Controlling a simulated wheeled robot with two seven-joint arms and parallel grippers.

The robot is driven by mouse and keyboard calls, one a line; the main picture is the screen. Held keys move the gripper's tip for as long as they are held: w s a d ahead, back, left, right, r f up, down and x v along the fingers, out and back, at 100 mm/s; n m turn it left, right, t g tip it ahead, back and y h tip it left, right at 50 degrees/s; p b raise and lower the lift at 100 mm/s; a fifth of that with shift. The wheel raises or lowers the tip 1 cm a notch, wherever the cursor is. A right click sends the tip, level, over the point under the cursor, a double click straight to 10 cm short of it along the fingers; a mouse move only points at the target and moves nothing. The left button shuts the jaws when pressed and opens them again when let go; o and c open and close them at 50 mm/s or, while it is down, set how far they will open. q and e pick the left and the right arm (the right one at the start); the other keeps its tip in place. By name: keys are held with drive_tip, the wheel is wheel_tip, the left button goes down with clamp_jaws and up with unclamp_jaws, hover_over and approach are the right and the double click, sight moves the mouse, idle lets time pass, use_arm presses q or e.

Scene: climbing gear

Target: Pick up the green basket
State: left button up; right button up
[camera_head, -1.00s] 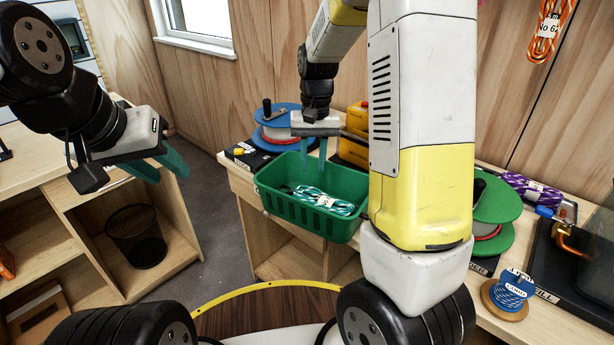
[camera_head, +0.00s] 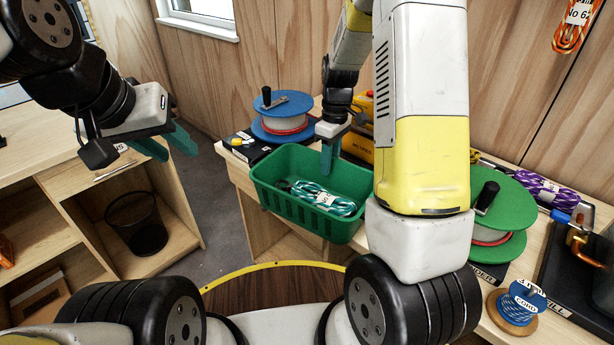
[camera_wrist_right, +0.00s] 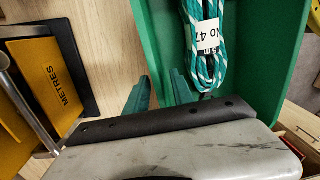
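The green basket (camera_head: 290,210) stands at the front edge of the wooden workbench, with a teal-and-white coiled rope (camera_head: 325,198) inside. My right gripper (camera_head: 332,157) points down at the basket's back rim. In the right wrist view, its fingers (camera_wrist_right: 162,92) straddle a basket wall (camera_wrist_right: 148,45), one finger outside and one inside. They look apart, with no clear grip on the wall; contact is hard to judge. The rope's label reads No 47 there. My left gripper (camera_head: 167,145) is open and empty, off to the left, away from the basket.
A blue reel (camera_head: 283,112) and a yellow case (camera_head: 358,145) stand behind the basket. A green reel (camera_head: 500,210) and a blue cord spool (camera_head: 517,305) are to the right. A shelf unit with a wire bin (camera_head: 137,222) is left, beyond a floor gap.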

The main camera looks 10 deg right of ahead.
sight(326, 188)
drive_tip(key=f, duration=0.3)
drive_tip(key=shift+s+a+f, duration=0.15)
drive_tip(key=shift+a, duration=0.05)
drive_tip(key=shift+c, duration=0.4)
clamp_jaws()
idle(0.9)
